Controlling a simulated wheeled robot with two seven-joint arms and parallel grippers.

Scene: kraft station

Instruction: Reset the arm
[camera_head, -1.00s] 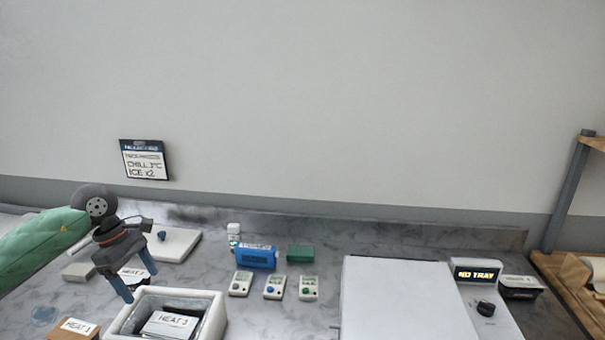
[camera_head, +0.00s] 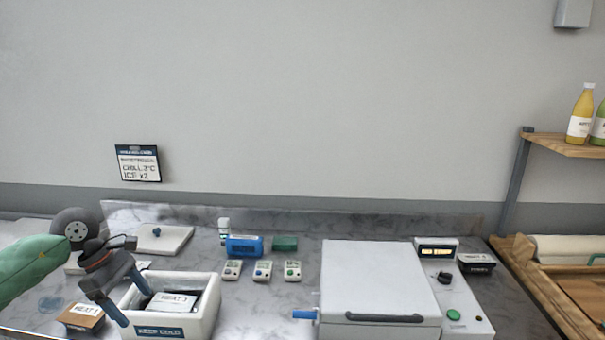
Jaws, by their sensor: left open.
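My left arm comes in from the left with a green sleeve. My left gripper (camera_head: 112,306) has two blue-grey fingers, open and empty, pointing down at the left edge of a white box (camera_head: 208,322) labelled KEEP COLD. I cannot tell whether they touch the box. Inside the box lies a pack labelled MEAT (camera_head: 172,302). My right gripper is not in view.
A brown MEAT box (camera_head: 82,318) stands left of the white box. A white lid (camera_head: 165,238), a blue pack (camera_head: 244,246), a green block (camera_head: 285,243) and small timers (camera_head: 263,271) lie behind. A large white machine (camera_head: 378,285) with a front handle fills the middle right. A wooden shelf (camera_head: 565,145) holds bottles.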

